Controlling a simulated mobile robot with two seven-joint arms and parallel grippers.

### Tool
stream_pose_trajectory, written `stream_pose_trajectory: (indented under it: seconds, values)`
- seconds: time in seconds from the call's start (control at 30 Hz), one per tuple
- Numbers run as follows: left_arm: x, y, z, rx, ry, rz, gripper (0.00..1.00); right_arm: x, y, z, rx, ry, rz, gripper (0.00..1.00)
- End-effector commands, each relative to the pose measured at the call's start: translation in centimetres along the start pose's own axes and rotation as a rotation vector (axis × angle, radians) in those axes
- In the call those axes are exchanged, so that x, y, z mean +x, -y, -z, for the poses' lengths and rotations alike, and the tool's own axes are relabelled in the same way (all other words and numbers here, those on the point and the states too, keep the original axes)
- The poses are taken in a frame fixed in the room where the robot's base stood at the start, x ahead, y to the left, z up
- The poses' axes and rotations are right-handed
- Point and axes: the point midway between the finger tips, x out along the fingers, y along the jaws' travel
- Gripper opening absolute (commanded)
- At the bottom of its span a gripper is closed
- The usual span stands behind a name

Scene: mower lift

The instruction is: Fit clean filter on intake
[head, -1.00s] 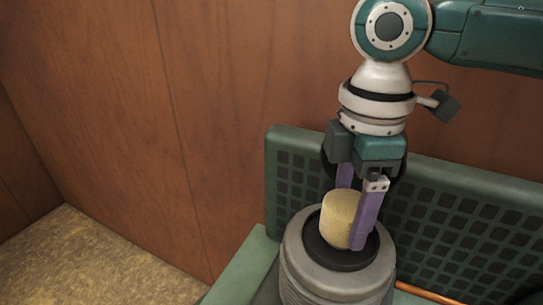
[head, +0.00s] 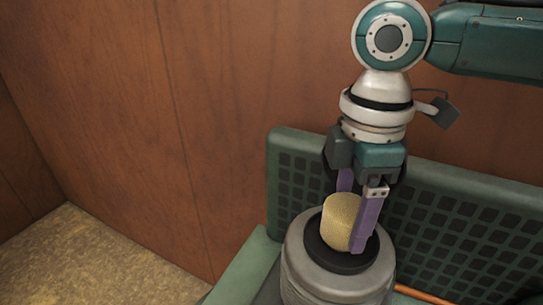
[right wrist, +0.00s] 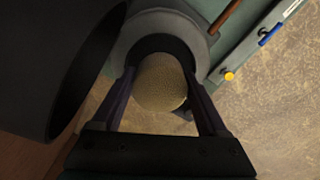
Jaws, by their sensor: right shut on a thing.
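The clean filter (head: 340,220) is a pale yellow, mesh-like rounded cylinder. It stands in the dark round opening of the grey intake (head: 337,284) in the head view. My right gripper (head: 352,245) points down with its purple fingers on both sides of the filter, shut on it. The right wrist view shows the filter (right wrist: 160,82) between the two fingers, with the intake's grey ring (right wrist: 195,25) around the dark opening behind it. The filter's lower end is hidden, so I cannot tell how deep it sits. My left gripper is not in view.
A green panel with dark square holes (head: 440,215) stands behind the intake. A brown wooden wall (head: 120,110) is behind and left, above a mottled floor (head: 90,260). A copper-coloured pipe (head: 425,295) runs at lower right. A large dark round body (right wrist: 55,60) fills the right wrist view's left.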

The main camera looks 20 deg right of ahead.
Motion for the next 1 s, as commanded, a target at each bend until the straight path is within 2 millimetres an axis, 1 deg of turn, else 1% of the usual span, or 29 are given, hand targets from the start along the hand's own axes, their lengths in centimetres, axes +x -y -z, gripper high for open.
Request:
stream_pose_trajectory:
  seconds: [0.5,0.53,0.63,0.87,1.0]
  values:
    - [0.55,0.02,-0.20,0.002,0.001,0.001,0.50,1.11,0.02,0.01,0.000,0.000,0.000,0.23]
    - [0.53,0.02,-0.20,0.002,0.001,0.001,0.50,1.10,0.01,0.01,0.000,0.000,0.000,0.78]
    - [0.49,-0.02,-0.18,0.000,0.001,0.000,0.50,1.05,0.01,0.01,0.000,0.000,0.000,0.89]
    - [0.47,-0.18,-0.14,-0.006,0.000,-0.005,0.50,1.03,0.01,0.00,0.000,0.000,0.000,0.89]
    - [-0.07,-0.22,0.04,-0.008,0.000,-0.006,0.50,0.51,0.01,0.01,0.000,0.000,0.000,0.89]
